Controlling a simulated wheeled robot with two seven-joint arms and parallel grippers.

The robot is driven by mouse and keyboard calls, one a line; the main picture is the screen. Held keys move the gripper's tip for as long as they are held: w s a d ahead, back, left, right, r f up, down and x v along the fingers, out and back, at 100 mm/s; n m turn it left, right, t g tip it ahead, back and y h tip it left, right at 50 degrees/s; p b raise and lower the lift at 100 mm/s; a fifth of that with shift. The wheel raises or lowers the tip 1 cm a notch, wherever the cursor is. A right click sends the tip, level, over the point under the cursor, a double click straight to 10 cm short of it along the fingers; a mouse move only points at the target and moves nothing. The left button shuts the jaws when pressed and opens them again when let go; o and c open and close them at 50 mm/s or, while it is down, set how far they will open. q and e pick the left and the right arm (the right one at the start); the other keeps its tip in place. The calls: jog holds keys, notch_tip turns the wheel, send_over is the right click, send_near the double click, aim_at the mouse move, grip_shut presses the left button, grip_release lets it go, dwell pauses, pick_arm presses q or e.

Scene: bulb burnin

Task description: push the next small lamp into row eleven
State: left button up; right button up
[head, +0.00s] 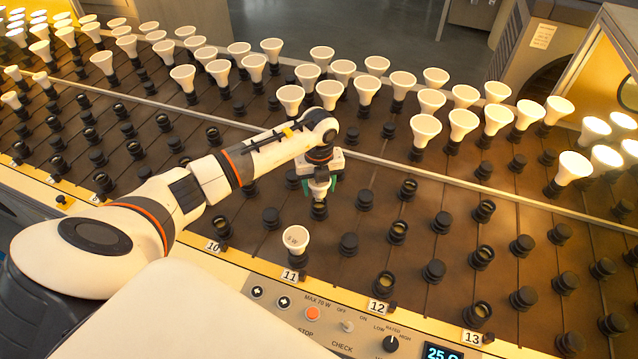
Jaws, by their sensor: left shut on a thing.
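My left gripper (319,186) reaches in from the left, pointing down over the second socket from the front in row eleven. Its green-tipped fingers are shut on a small lamp (319,188), mostly hidden between them. The lamp is right above or in the black socket (319,211); I cannot tell how deep it sits. A white-faced lamp (296,238) with a wattage mark stands upright in the front socket of row eleven, behind the label 11 (290,275). My right gripper is not in view.
Wide white lamps (367,88) crowd the far part of the rack, beyond a metal rail (430,178). Several lamps at the right (574,167) glow. Empty sockets (397,232) fill rows twelve and thirteen in front. A control panel (345,325) lines the front edge.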

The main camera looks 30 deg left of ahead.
aim_at(319, 192)
pick_arm(q)
jog(key=shift+f+b, duration=1.1)
jog(key=shift+f, duration=0.5)
jog(key=o, duration=1.1)
jog(key=shift+c, duration=0.2)
notch_tip(319, 192, up, 12)
jog(key=shift+b, duration=0.8)
